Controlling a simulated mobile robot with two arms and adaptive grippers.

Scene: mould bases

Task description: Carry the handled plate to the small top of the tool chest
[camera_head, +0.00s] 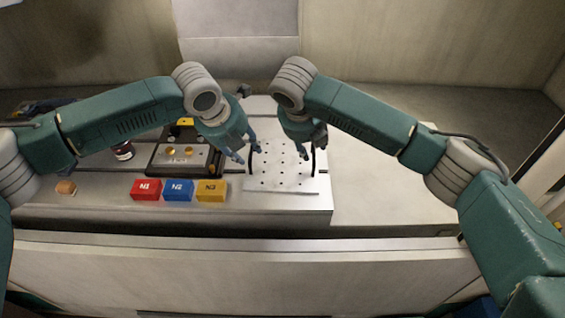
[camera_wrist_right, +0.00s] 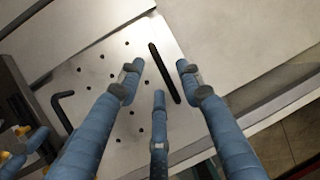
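The handled plate (camera_head: 282,178) is a silver plate with rows of small holes and a black bar handle at each side. It lies on the pale metal top, and shows in the right wrist view (camera_wrist_right: 118,112). My left gripper (camera_head: 246,154) is open beside the left handle (camera_head: 251,163). My right gripper (camera_head: 309,142) is above the right handle (camera_head: 314,162). In the right wrist view, its blue fingers (camera_wrist_right: 158,80) are spread open around the right handle (camera_wrist_right: 164,72), with no clear contact. I cannot tell which surface is the small top of the tool chest.
Red (camera_head: 146,190), blue (camera_head: 178,190) and yellow (camera_head: 211,190) labelled blocks stand left of the plate. Behind them are a black-framed panel (camera_head: 184,159) and a dark jar (camera_head: 122,151). The pale surface (camera_head: 375,190) right of the plate is clear.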

